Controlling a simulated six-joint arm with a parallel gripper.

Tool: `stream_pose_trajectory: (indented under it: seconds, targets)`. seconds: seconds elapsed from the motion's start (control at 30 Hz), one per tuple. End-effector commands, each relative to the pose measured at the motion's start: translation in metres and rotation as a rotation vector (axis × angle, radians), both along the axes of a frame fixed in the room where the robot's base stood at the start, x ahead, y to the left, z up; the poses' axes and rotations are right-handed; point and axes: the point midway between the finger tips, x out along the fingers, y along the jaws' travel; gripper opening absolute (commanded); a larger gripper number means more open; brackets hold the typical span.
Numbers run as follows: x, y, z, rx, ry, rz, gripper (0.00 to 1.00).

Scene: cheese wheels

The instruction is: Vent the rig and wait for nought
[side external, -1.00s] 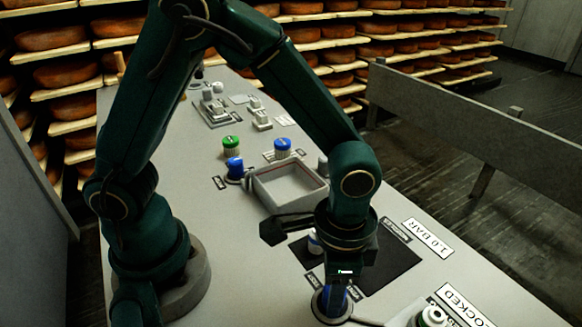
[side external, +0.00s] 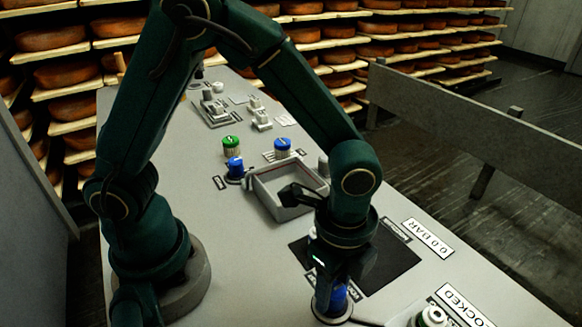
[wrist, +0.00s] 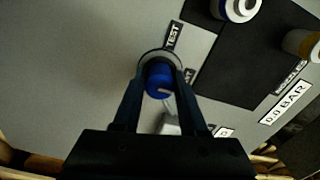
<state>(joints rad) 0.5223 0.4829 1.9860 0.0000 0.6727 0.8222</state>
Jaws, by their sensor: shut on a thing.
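A blue knob (side external: 338,300) sits on a round base at the near edge of the dark panel. In the wrist view the knob (wrist: 157,80) is between the two fingers of my gripper (wrist: 160,74), which is shut on it. A pale pointer mark shows on its top, and a TEST label (wrist: 174,35) is beside it. The pressure sign (side external: 427,238) reads 0.0 BAR, and the same sign shows in the wrist view (wrist: 286,103). The other labels by the knob are partly hidden or too small to read.
A grey open tray (side external: 262,199) stands behind my gripper. Other blue (side external: 282,147) and green (side external: 231,143) capped pieces stand farther back. Cheese shelves line the wall.

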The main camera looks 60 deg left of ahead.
Motion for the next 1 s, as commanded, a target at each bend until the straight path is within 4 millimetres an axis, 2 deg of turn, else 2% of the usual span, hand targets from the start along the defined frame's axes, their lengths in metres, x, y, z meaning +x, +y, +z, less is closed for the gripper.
stream_pose_trajectory:
  seconds: [0.63, 0.67, 0.7, 0.73, 1.0]
  targets:
    - [0.0003, -0.0001, 0.0010, -0.001, -0.001, -0.047, 0.00]
    - [0.0003, -0.0001, 0.0010, -0.001, -0.001, -0.047, 0.53]
    - [0.0003, -0.0001, 0.0009, -0.001, -0.001, -0.046, 0.68]
    - [0.0003, -0.0001, 0.0009, -0.001, -0.001, -0.046, 0.72]
    - [0.0002, -0.0001, 0.0006, 0.000, 0.000, -0.046, 0.72]
